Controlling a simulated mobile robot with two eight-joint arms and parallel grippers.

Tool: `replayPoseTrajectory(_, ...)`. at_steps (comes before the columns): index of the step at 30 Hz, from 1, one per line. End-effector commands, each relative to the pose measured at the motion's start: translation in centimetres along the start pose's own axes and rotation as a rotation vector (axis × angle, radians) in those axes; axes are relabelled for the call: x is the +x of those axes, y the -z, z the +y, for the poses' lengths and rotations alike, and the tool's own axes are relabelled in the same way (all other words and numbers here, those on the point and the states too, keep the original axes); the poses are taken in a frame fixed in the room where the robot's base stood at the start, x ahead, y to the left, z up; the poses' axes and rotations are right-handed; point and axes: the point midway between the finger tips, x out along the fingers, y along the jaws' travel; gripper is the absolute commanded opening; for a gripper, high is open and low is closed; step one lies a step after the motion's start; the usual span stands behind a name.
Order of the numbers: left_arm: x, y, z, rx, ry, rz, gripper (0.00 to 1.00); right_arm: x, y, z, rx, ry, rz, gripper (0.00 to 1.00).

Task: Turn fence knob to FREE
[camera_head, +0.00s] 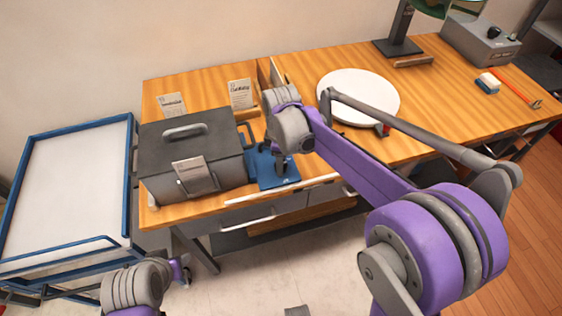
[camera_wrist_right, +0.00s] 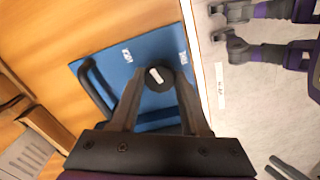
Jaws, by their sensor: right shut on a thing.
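The fence knob (camera_wrist_right: 166,81) is a round black knob with a short white mark on its top. It sits on a blue plate (camera_wrist_right: 108,60) with two small white labels, too small to read. The white mark tilts toward the upper left, roughly to the left-hand label (camera_wrist_right: 127,55). My right gripper (camera_wrist_right: 159,76) is shut on the knob, one finger on each side. In the head view the right gripper (camera_head: 280,167) is over the blue plate (camera_head: 262,177), and the knob is mostly hidden.
A dark grey box (camera_head: 150,150) stands left of the blue plate. A black handle (camera_wrist_right: 95,90) rises from the plate. A round white disc (camera_head: 365,92) lies to the right on the table. A blue-framed cart (camera_head: 120,190) is at the far left.

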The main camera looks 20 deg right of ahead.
Motion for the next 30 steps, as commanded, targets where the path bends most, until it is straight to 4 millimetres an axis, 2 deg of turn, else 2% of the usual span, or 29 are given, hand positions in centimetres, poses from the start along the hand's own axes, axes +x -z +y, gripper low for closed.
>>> replayPoseTrajectory(30, 1.03, -0.92, 0.0, 0.0, 0.0, -0.007, 0.5, -0.03, -0.01, 0.05, 0.965, -0.001, 0.001, 0.0)
